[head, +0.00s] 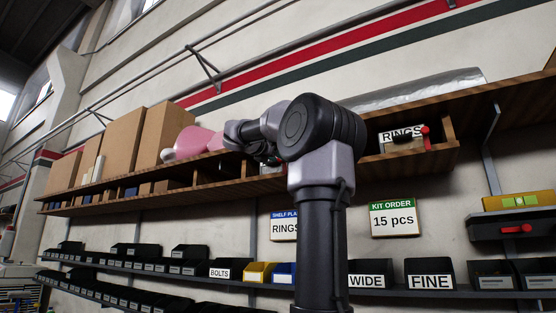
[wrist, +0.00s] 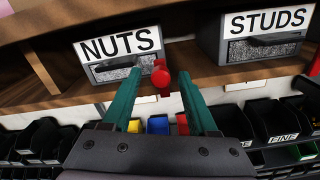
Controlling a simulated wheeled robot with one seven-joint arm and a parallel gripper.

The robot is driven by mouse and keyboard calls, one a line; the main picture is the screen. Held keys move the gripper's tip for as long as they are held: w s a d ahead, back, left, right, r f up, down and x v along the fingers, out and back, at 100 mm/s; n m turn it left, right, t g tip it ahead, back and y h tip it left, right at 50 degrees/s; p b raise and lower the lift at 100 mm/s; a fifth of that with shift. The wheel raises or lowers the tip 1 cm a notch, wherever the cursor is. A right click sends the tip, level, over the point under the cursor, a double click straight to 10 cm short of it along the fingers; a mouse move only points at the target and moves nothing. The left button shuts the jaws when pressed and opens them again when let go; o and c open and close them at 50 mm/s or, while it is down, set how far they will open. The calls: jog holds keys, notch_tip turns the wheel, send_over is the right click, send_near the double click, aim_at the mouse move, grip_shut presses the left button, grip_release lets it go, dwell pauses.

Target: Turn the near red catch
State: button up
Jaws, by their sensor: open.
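In the wrist view a red catch (wrist: 160,78) with a round knob end stands at the right side of the box labelled NUTS (wrist: 118,62), by the shelf's front edge. My gripper (wrist: 159,71) points at it with two green fingers apart. The catch appears between the fingertips, with a gap on each side; I cannot tell how deep it sits between them. Another red catch (head: 426,138) stands at the right of the RINGS box (head: 401,139). The rim of a red thing (wrist: 315,62) shows at the wrist view's right edge.
A STUDS box (wrist: 264,40) sits right of the NUTS box on the wooden shelf (wrist: 215,76). Below are black bins (wrist: 268,118) and coloured ones. In the head view, cardboard boxes (head: 122,145) and a pink object (head: 198,140) are on the upper shelf.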

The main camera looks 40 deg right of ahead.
grip_shut()
jog(key=shift+s+d+f+m, duration=0.25)
jog(key=shift+s+f+m, duration=0.45)
jog(key=shift+m, duration=2.3)
jog(key=shift+s+d+f+m, duration=0.3)
jog(key=shift+s+f+m, duration=0.35)
jog(key=shift+m, duration=2.35)
jog(key=shift+s+d+f+m, duration=0.25)
jog(key=shift+s+f+m, duration=0.4)
jog(key=shift+m, duration=2.35)
jog(key=shift+f, duration=0.15)
